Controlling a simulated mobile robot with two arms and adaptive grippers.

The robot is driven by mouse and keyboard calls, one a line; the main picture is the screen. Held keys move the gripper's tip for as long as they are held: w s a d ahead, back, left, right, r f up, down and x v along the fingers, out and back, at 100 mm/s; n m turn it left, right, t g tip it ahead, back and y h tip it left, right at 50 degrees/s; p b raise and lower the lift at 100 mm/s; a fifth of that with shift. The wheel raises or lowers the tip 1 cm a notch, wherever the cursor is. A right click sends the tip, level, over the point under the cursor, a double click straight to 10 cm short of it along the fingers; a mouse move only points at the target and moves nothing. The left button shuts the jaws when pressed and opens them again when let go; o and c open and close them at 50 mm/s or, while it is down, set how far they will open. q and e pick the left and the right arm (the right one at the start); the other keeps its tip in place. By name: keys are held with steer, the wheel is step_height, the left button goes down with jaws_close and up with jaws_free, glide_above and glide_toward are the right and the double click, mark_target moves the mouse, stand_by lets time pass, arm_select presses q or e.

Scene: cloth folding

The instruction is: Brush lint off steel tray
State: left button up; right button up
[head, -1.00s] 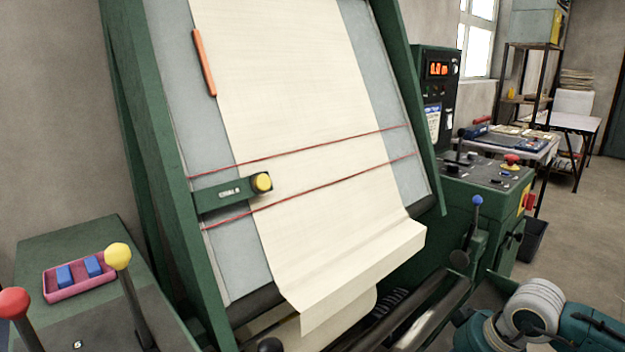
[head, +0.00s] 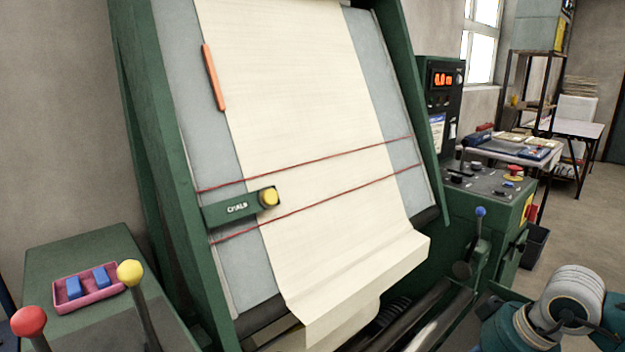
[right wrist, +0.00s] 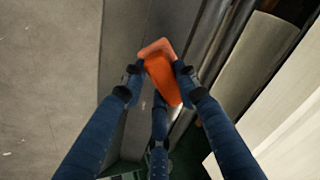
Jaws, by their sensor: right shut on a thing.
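In the right wrist view my right gripper (right wrist: 158,72) is shut on an orange block-like thing (right wrist: 163,88). Whether it has bristles I cannot tell. A long grey metal strip (right wrist: 128,60) lies beyond it, possibly the steel tray; lint on it is too small to make out. Contact between the orange thing and the strip cannot be told. In the head view my right arm shows at the lower right, but its gripper is out of frame. My left gripper is not in view.
A green slanted machine frame (head: 178,190) carries cream cloth (head: 310,110) hanging over its lower edge. Two red cords and a chalk holder (head: 238,207) cross it. Rollers (head: 455,310) lie below. A pink tray (head: 90,297) and ball-topped levers (head: 130,272) stand left. A control console (head: 490,190) stands right.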

steer(key=b+x, duration=0.2)
steer(key=x, duration=0.1)
steer(key=shift+s+d, duration=0.1)
steer(key=shift+s, duration=0.05)
steer(key=x, duration=0.2)
steer(key=b+x, duration=0.1)
steer(key=x, duration=0.1)
steer(key=b+x, duration=0.1)
steer(key=x, duration=0.1)
steer(key=shift+w+d, duration=0.25)
steer(key=shift+d, duration=0.15)
steer(key=w+d, duration=0.4)
steer(key=w+d+p, duration=0.1)
steer(key=w+d, duration=0.4)
steer(key=shift+d+f, duration=0.1)
steer(key=shift+d, duration=0.2)
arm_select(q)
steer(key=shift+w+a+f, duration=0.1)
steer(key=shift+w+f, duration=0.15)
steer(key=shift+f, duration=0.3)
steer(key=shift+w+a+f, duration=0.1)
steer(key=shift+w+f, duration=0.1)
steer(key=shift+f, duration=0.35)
arm_select(e)
steer(key=shift+w+d+f, duration=0.1)
steer(key=shift+w+d, duration=0.25)
steer(key=shift+d, duration=0.25)
